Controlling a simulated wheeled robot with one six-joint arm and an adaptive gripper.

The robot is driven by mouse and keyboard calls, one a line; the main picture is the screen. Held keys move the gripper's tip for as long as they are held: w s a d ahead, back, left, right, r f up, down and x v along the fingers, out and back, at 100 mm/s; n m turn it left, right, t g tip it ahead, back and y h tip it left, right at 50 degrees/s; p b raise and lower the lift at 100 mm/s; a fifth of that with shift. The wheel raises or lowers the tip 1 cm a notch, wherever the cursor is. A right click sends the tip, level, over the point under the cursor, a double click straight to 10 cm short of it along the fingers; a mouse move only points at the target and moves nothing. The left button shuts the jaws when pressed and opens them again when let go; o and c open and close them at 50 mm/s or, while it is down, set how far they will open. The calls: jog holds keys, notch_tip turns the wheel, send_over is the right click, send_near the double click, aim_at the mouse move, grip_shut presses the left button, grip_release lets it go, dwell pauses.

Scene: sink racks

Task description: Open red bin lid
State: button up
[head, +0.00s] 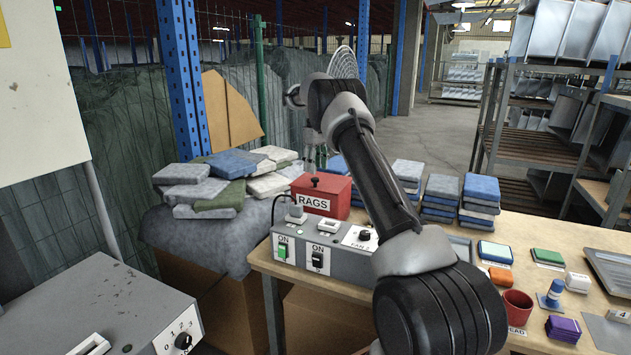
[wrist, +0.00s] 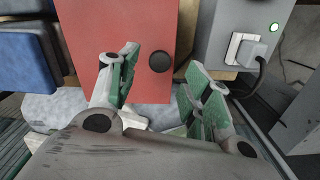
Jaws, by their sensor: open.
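The red bin (head: 322,196), labelled RAGS, stands on the back left of the workbench with its lid (head: 315,182) down. A small dark knob (head: 315,181) sits on the lid. In the wrist view the red lid (wrist: 118,40) fills the upper middle, and its round black knob (wrist: 160,61) shows near its right side. My gripper (wrist: 157,90) is open and empty, its green-padded fingers on either side of the knob's line and apart from it. In the head view my gripper (head: 316,158) is small, just above the bin, partly hidden by my arm.
A grey switch box (head: 318,250) with a plugged cable adjoins the bin's front. Folded cloths (head: 212,188) pile up at left and blue stacks (head: 440,195) stand at right. A red cup (head: 515,307) and small blocks lie on the bench's right.

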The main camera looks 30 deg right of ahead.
aim_at(316, 178)
notch_tip(316, 178, down, 6)
jog(key=shift+f, duration=0.1)
grip_shut()
dwell(0.4)
